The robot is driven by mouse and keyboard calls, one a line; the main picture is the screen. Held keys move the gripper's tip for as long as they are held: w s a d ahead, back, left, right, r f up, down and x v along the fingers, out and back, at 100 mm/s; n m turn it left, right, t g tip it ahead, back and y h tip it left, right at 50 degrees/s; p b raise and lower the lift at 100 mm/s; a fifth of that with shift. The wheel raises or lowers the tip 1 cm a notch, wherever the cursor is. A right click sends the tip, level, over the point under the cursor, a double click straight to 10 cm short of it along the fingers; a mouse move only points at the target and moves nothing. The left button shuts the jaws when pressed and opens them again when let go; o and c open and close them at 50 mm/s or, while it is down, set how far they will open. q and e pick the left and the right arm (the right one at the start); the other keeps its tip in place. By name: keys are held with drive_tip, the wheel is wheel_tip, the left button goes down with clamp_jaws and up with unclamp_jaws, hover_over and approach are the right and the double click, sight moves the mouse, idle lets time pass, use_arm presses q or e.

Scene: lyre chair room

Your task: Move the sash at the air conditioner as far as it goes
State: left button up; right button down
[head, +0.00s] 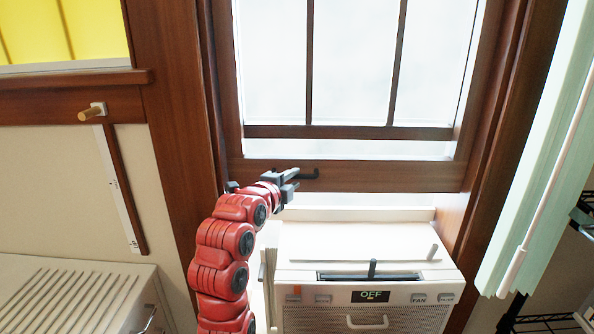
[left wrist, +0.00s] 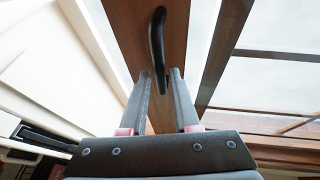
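The window sash is a wooden frame whose bottom rail (head: 400,176) crosses above the air conditioner (head: 365,250), with a bright gap between them. A black hooked handle (head: 311,174) sticks out from the rail's left part. My left gripper (head: 291,180) is at the handle's left end. In the left wrist view, my left gripper (left wrist: 159,75) is open, with its two fingers apart. The black handle (left wrist: 157,40) lies ahead of the fingertips, its near end in line with the gap between them. I cannot tell whether they touch. My right gripper is not in view.
The air conditioner has a dark lever (head: 372,268) and a display reading OFF (head: 370,296). A pale green curtain (head: 545,170) hangs at the right. A wooden peg (head: 91,114) is on the left wall above a slatted white cabinet (head: 70,295).

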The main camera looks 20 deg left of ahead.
use_arm(q)
drive_tip(key=shift+x, duration=1.4)
clamp_jaws()
drive_tip(key=shift+f, duration=0.1)
idle(0.4)
